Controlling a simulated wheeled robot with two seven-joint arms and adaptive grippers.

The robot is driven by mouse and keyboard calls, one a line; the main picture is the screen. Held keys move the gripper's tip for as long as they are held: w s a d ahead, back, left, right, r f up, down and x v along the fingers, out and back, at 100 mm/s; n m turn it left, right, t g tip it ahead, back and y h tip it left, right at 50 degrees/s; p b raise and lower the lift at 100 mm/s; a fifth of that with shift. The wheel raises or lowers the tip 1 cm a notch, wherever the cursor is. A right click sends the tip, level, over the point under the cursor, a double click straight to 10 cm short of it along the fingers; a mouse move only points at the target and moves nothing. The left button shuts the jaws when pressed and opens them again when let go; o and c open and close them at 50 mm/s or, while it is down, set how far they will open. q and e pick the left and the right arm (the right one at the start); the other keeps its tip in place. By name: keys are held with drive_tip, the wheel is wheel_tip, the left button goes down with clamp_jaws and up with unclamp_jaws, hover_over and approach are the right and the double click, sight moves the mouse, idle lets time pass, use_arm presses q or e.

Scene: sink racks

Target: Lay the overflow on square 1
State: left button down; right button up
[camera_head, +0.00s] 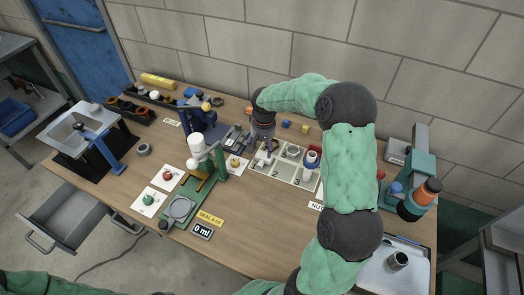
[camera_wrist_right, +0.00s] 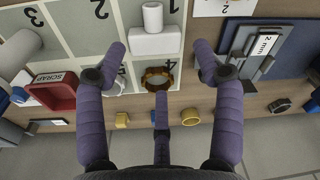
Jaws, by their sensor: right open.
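A white part with a round post on a wider body, which looks like the overflow (camera_wrist_right: 152,32), sits on the numbered board (camera_wrist_right: 75,42) beside square 2, where square 1 lies. It also shows in the head view (camera_head: 262,158), partly below my right gripper. A brown ring (camera_wrist_right: 156,78) lies on square 4 between the fingers. My left gripper is out of view.
The table front has free room.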

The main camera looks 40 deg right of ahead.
sight(263, 160)
wheel_tip(263, 160, up, 6)
drive_tip(key=p, duration=0.1)
drive_tip(key=shift+s, duration=0.25)
drive_tip(key=shift+a+r, duration=0.1)
idle(0.3)
